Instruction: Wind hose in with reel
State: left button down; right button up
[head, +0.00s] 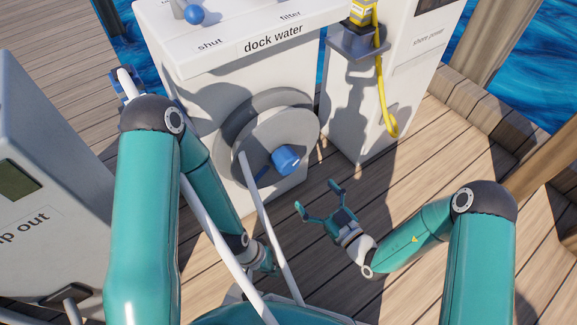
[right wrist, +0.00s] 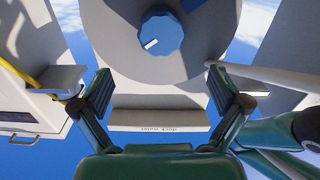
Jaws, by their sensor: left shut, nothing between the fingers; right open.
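The grey hose reel (head: 240,148) is on the front of the white dock water cabinet (head: 225,95). A blue knob (head: 287,160) stands out from its face; the knob also shows at the top of the right wrist view (right wrist: 160,32). A white hose (head: 262,215) runs from the reel down toward my base; it also shows in the right wrist view (right wrist: 270,75). My right gripper (head: 315,196) is open and empty, below and right of the knob and apart from it. My left gripper (head: 266,266) is shut and empty, low beside the hose and partly hidden.
A shore power post (head: 395,85) with a yellow cable (head: 382,95) stands right of the cabinet. A pump-out cabinet (head: 35,205) stands at left. Wooden deck (head: 420,180) is open at right.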

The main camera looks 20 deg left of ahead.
aim_at(292, 167)
jog(key=b+x, duration=0.3)
jog(key=x, duration=0.9)
jog(key=shift+b, duration=0.35)
jog(key=shift+w, duration=0.1)
jog(key=c, duration=1.2)
jog(key=shift+o, duration=0.2)
